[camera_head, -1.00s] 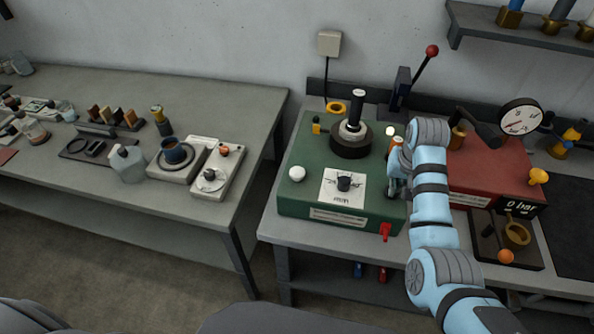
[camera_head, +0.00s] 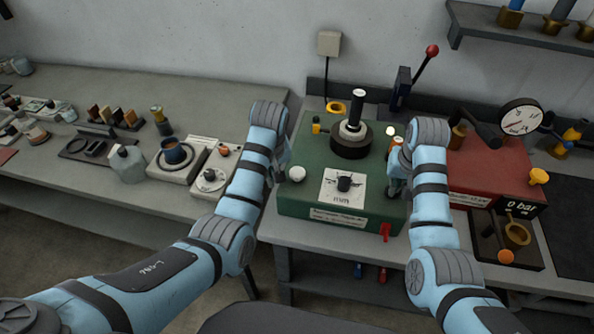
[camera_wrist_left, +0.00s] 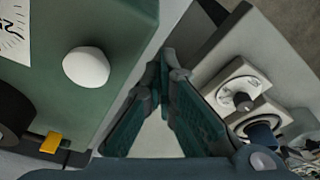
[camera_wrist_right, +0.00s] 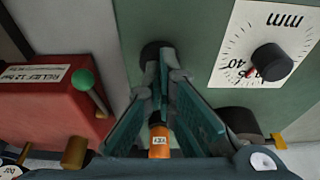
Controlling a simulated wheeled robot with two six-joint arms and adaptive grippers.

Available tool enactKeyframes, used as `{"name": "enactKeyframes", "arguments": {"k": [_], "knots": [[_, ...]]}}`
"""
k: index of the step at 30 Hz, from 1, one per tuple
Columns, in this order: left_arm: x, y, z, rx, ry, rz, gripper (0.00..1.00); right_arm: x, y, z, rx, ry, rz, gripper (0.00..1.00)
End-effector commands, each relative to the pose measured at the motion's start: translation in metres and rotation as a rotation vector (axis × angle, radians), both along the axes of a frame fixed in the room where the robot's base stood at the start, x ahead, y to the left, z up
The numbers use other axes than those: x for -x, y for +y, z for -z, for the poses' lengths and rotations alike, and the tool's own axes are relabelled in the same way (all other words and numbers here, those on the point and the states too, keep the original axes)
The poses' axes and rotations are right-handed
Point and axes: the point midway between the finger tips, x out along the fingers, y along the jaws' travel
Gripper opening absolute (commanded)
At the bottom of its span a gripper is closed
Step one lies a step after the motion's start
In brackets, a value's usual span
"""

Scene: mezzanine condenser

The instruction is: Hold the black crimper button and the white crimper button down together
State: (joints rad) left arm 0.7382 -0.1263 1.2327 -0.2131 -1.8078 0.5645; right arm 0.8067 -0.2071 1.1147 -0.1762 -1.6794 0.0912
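The white crimper button (camera_head: 297,174) is a pale dome on the left of the green crimper (camera_head: 320,150). My left gripper (camera_head: 283,172) is shut and empty, just left of it and apart from it. In the left wrist view the button (camera_wrist_left: 86,67) lies left of the left fingertips (camera_wrist_left: 163,65). The black crimper button (camera_wrist_right: 152,50) shows in the right wrist view, right at the tips of my shut right gripper (camera_wrist_right: 160,68). Whether they touch or press it I cannot tell. In the head view my right gripper (camera_head: 396,187) and arm hide that button.
A dial (camera_head: 344,184) and a black post (camera_head: 357,98) stand on the crimper, with a red lever (camera_head: 385,232) at its front. A red gauge box (camera_head: 500,170) stands on the right. The left table (camera_head: 225,110) holds small devices and a bottle.

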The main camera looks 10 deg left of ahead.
Motion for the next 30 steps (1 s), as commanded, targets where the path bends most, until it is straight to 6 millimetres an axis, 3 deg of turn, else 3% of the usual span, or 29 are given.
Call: {"name": "enactKeyframes", "arguments": {"k": [1, 4, 6, 9, 13, 22, 30], "knots": [[-0.007, -0.016, -0.025, 0.004, -0.018, 0.123, 0.00, 0.000, 0.000, 0.000, 0.000, 0.001, 0.000, 0.00], [-0.012, -0.041, -0.063, -0.002, -0.036, 0.352, 0.00, 0.000, 0.000, 0.000, 0.000, 0.001, 0.000, 0.00], [-0.013, -0.051, -0.080, -0.009, -0.045, 0.461, 0.00, 0.000, 0.000, 0.000, 0.000, 0.001, 0.000, 0.00], [-0.013, -0.059, -0.089, -0.015, -0.052, 0.541, 0.00, 0.000, 0.000, 0.001, 0.000, 0.001, 0.000, 0.00], [-0.016, -0.060, -0.078, -0.016, -0.050, 0.559, 0.00, 0.000, 0.000, 0.001, 0.000, 0.001, 0.000, 0.00], [-0.027, -0.059, -0.033, -0.017, -0.050, 0.555, 0.00, 0.000, 0.000, 0.000, 0.000, 0.000, 0.000, 0.00], [-0.030, -0.059, -0.024, -0.016, -0.053, 0.554, 0.00, 0.000, 0.000, 0.000, 0.000, 0.000, 0.000, 0.00]]}}
